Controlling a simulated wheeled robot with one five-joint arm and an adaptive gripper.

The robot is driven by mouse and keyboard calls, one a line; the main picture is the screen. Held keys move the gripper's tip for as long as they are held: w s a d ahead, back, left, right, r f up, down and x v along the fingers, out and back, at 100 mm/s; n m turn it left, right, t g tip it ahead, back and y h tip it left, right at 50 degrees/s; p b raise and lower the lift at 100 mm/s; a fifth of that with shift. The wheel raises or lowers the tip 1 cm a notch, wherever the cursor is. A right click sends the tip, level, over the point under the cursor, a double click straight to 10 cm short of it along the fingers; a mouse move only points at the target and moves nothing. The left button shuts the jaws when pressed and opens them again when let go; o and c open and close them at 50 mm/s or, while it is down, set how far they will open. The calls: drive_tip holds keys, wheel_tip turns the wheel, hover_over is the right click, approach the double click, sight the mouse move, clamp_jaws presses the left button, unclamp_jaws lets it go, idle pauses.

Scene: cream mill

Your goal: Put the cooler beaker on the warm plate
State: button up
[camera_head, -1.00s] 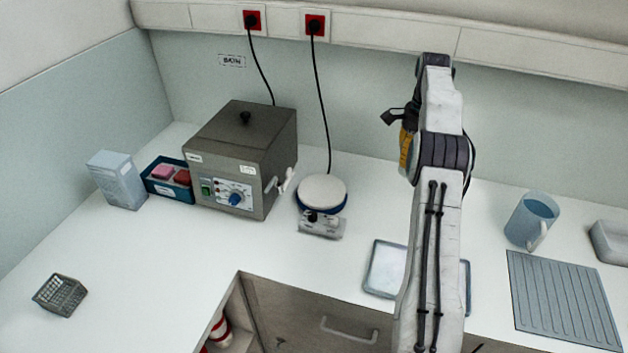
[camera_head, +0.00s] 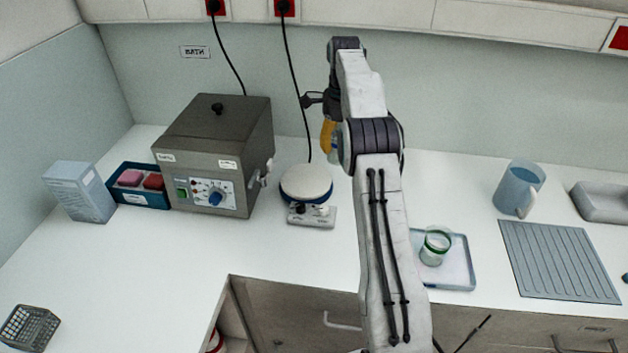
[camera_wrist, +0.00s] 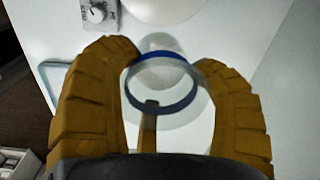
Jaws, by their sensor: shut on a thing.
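My gripper (camera_wrist: 165,82) is shut on a clear beaker with a blue band (camera_wrist: 168,58), seen from above between the yellow fingers. In the head view my gripper (camera_head: 329,138) is partly hidden behind my arm, raised above the counter just right of the warm plate. The warm plate (camera_head: 306,182) has a round white top with a blue rim and a knobbed control box; its top is bare. It also shows at the top of the wrist view (camera_wrist: 160,8). A second beaker, with a green band (camera_head: 436,246), stands on a tray. Neither beaker's temperature can be read.
The shallow blue tray (camera_head: 458,275) is right of my arm. A grey bath (camera_head: 215,150) stands left of the plate, with a blue rack (camera_head: 125,196) and box (camera_head: 78,192) beyond. A jug (camera_head: 519,188) and ribbed mat (camera_head: 560,262) lie right. A black cord (camera_head: 296,95) hangs behind the plate.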

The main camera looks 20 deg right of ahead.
drive_tip(key=a+f, duration=0.1)
drive_tip(key=a, duration=0.1)
drive_tip(key=a+f+b, duration=0.1)
drive_tip(key=a, duration=0.1)
drive_tip(key=a+f, duration=0.2)
drive_tip(key=shift+w+a, duration=0.25)
drive_tip(key=shift+w, duration=0.1)
drive_tip(key=shift+f, duration=1.9)
drive_tip(key=shift+f+b, duration=0.1)
drive_tip(key=shift+b, duration=0.2)
drive_tip(key=shift+f, duration=0.15)
drive_tip(key=o, duration=1.5)
